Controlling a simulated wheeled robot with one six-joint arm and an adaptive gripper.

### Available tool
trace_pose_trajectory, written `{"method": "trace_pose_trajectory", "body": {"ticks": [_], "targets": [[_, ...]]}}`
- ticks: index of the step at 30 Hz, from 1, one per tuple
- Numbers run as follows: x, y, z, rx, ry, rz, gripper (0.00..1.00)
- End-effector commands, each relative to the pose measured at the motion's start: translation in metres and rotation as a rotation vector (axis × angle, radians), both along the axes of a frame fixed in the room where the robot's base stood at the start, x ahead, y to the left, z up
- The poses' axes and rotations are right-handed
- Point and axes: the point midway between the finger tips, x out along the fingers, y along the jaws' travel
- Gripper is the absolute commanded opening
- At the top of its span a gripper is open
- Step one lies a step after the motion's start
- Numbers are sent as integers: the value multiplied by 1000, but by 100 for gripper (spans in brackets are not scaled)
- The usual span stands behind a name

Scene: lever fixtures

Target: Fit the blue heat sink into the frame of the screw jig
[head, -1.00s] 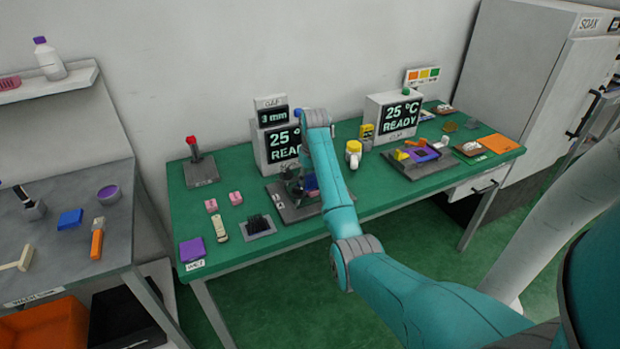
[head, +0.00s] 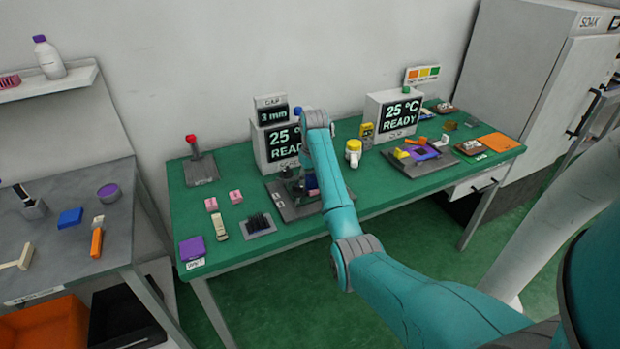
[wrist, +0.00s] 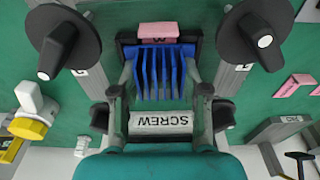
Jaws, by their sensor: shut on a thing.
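The blue heat sink (wrist: 158,72), with upright fins, sits between the fingers of my gripper (wrist: 160,84) in the wrist view. The gripper is shut on it. The black frame (wrist: 126,48) of the screw jig borders the heat sink at the far side and flanks; I cannot tell whether it is fully seated. The jig's SCREW label (wrist: 160,122) shows between the fingers. In the head view the jig's grey base (head: 290,208) is partly hidden by my arm.
Black knobs (wrist: 58,47) (wrist: 263,40) stand on both sides of the frame. A display box (head: 277,143) is behind the jig.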

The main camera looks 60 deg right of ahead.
Motion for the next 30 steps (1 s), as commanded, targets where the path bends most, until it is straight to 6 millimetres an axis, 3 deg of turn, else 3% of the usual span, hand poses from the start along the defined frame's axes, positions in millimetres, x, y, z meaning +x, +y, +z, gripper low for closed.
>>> {"method": "trace_pose_trajectory", "body": {"ticks": [24,25,27,30], "targets": [[0,0,-10,1,1,0,14],[0,0,-10,1,1,0,52],[0,0,-10,1,1,0,70],[0,0,-10,1,1,0,74]]}}
